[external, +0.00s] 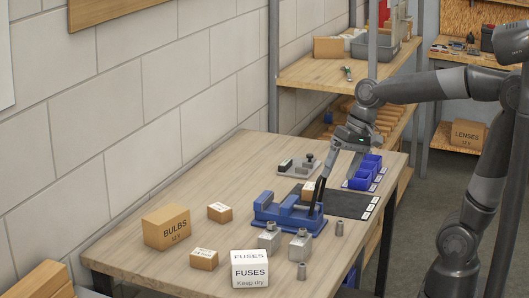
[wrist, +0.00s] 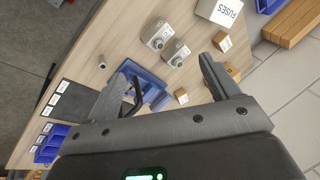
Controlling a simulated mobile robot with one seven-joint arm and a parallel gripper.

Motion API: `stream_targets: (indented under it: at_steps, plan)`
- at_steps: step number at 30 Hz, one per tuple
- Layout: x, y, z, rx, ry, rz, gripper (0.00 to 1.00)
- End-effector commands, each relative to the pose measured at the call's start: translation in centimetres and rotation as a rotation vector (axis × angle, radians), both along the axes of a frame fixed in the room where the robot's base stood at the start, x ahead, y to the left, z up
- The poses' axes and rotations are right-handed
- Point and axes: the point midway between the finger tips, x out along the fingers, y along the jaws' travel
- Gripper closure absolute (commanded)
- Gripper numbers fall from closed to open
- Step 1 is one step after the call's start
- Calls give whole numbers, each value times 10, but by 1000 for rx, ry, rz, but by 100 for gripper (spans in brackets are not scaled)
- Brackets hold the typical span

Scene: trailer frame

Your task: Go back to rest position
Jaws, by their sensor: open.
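My gripper (external: 326,186) hangs from the arm over the back right of the workbench (external: 215,172), at the right end of a blue vise (external: 288,219). In the wrist view my gripper (wrist: 168,70) has its two fingers spread wide apart, with nothing held between them. The vise (wrist: 152,92) shows below and between the fingers, partly hidden by the left finger. A small cardboard box (external: 308,189) is close behind the vise. I cannot tell whether a finger touches the vise.
A BULBS box (external: 166,228), a white FUSES box (external: 250,270), small cartons and grey metal blocks (external: 300,246) stand on the bench's front half. Blue bins (external: 363,178) and a dark mat (external: 345,204) lie at right. A shelf post (external: 372,40) rises behind the arm.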

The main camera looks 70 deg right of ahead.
Motion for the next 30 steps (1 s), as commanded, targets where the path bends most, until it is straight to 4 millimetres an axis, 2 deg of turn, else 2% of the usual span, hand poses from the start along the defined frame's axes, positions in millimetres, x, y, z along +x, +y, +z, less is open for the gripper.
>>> stream_targets:
  at_steps: [1,6,9,13,15,22,24,28,30]
  plan:
    - [-15,1,0,-44,-33,44,19]
    - [-57,0,-7,-201,-130,193,19]
    - [-77,-2,-12,-285,-179,269,19]
    - [-93,-5,-18,-365,-223,341,19]
    - [-98,-7,-20,-392,-239,364,19]
    - [-102,-8,-22,-417,-249,386,0]
    - [-102,-8,-21,-416,-248,383,0]
    - [-91,-12,-13,-408,-225,343,0]
    - [-79,-17,-3,-398,-199,292,0]
